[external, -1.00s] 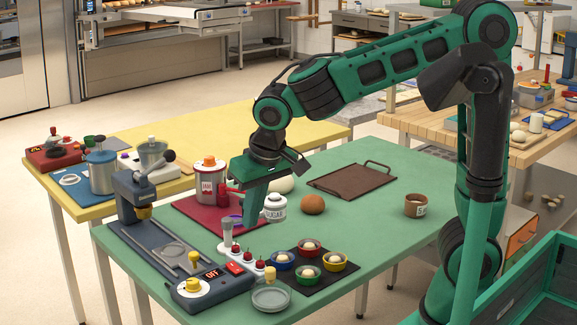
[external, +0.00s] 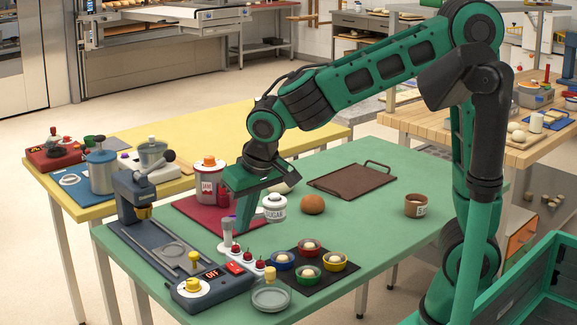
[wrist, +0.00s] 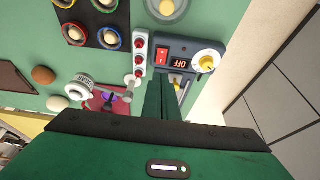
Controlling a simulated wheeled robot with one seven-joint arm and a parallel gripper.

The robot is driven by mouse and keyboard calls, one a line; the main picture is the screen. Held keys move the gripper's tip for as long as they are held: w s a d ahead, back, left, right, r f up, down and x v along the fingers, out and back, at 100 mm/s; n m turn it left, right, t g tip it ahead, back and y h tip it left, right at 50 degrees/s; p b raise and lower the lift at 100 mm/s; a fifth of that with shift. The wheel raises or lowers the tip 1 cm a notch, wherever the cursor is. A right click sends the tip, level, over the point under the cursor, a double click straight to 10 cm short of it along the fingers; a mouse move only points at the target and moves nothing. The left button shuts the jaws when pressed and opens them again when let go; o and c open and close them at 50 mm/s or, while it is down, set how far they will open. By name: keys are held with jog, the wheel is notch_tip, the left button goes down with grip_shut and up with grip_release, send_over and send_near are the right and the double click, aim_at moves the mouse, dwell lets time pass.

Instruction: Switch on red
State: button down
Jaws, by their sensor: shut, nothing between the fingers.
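The red rocker switch (external: 235,267) sits on the dark blue-grey machine (external: 215,297), beside a small display (external: 212,274) reading OFF. The switch also shows in the wrist view (wrist: 162,56), next to the display (wrist: 181,64). A yellow knob on a white dial (external: 193,285) is on the same panel. My gripper (external: 241,232) is shut and empty, pointing down above the table behind the switch and apart from it. In the wrist view its closed fingers (wrist: 161,88) end just below the switch in the picture.
A white holder with red cherries (external: 247,256) stands close beside the switch. A dark mat with several coloured bowls (external: 308,273), a grey dish (external: 271,299) and a sugar jar (external: 274,208) are nearby. A brown tray (external: 350,180) lies farther back. The table's right part is mostly clear.

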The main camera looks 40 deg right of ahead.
aim_at(232, 264)
jog(key=x, duration=1.1)
jog(key=shift+f, duration=0.1)
